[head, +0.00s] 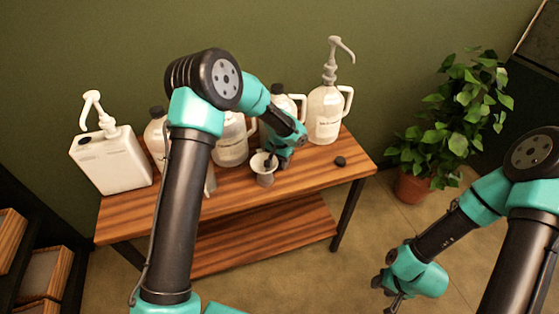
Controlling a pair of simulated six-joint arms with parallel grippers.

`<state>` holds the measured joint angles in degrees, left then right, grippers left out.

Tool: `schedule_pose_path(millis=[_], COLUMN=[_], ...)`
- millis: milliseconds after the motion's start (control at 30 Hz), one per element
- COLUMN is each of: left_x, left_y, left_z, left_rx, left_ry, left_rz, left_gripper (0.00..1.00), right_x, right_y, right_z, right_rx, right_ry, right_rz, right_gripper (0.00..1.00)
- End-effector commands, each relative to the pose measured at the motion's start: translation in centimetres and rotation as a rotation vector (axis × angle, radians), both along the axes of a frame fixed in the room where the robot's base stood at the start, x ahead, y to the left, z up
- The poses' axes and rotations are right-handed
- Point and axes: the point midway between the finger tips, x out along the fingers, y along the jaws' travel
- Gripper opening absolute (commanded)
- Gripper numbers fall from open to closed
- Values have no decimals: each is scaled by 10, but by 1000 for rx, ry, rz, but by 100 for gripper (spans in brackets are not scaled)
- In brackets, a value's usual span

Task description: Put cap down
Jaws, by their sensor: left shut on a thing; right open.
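My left gripper (271,160) is low over the table, between the jugs and the table's front edge. It is shut at the rim of a small white cup-like piece (265,176); the arm partly hides the grip, and I cannot tell whether the piece touches the table. A dark round cap (340,161) lies on the tabletop to its right, apart from the gripper. My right gripper (392,294) is open and empty at the lower right, over the floor.
On the wooden table (115,218) stand a white pump canister (110,160), a pump jug (325,112), and several other jugs (231,148) partly behind my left arm. A potted plant (412,187) stands right of the table. Shelves (45,270) are at the lower left.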

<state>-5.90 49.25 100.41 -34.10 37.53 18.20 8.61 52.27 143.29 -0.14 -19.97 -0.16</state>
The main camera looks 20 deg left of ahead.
Motion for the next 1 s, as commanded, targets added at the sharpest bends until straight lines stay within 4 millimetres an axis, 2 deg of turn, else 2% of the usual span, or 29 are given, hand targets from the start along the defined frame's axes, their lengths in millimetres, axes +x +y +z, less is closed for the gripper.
schedule_pose_path(millis=[233, 267, 500, 800, 1000], left_x=[0, 0, 0, 0, 0], left_y=[0, 0, 0, 0, 0], left_z=[-6, -6, -6, -4, 13], left_rx=[0, 0, 0, 0, -1], left_ry=[1, 1, 0, 0, -2], left_rz=[1, 1, 0, 0, 0], left_gripper=[16, 47, 70, 70, 70], right_x=[0, 0, 0, 0, 0], right_y=[0, 0, 0, 0, 0], right_z=[0, 0, 0, 0, 0], right_rx=[0, 0, 0, 0, 0], right_ry=[0, 0, 0, 0, 0], right_rz=[0, 0, 0, 0, 0], right_gripper=[43, 43, 43, 43, 43])
